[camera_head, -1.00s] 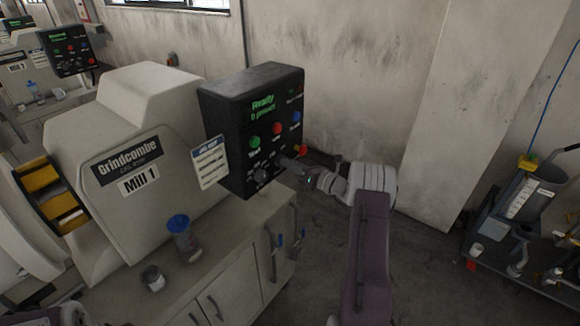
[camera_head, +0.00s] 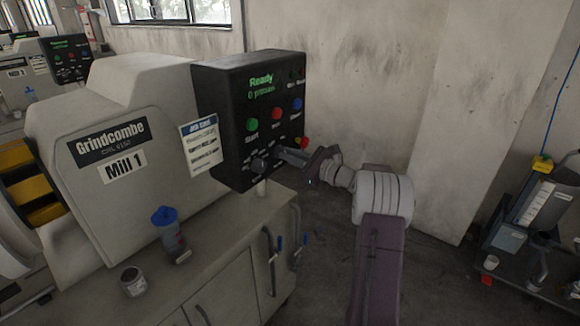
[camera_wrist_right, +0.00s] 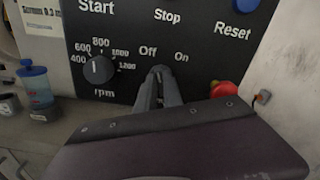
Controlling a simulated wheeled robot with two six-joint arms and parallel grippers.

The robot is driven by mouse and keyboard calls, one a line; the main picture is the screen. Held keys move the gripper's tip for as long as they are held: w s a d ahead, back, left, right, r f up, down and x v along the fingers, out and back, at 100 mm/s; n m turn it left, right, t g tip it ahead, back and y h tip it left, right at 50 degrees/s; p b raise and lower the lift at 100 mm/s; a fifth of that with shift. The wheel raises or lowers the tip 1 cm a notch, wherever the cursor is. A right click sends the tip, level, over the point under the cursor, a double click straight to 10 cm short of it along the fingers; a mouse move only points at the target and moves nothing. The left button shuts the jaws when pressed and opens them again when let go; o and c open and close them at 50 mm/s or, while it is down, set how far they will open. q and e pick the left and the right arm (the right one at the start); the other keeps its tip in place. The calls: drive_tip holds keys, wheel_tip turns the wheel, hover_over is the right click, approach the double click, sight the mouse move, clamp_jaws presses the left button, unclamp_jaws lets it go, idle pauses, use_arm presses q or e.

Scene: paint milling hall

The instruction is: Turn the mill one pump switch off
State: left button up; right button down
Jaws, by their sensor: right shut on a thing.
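The mill one control box (camera_head: 225,120) is black, stands on the cabinet beside the mill and shows "Ready" in green. My right gripper (camera_head: 283,153) reaches in from the right to the lower part of its panel. In the right wrist view, the fingers (camera_wrist_right: 160,84) are close together against the panel, just below the "Off" (camera_wrist_right: 148,52) and "On" (camera_wrist_right: 181,57) labels. They are shut on the pump switch, which they hide, so I cannot tell which way it points. My left gripper is out of view.
The rpm knob (camera_wrist_right: 98,70) is just left of the fingers, and a red button (camera_wrist_right: 230,90) is to the right. Green start (camera_head: 252,125), red stop (camera_head: 277,113) and blue reset (camera_head: 297,104) buttons sit above. A blue-lidded bottle (camera_head: 170,235) and a jar (camera_head: 133,281) stand on the cabinet.

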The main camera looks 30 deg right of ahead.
drive_tip(key=shift+n+b, duration=0.8)
drive_tip(key=shift+b, duration=0.25)
drive_tip(key=c, duration=1.5)
unclamp_jaws()
drive_tip(key=v, duration=0.9)
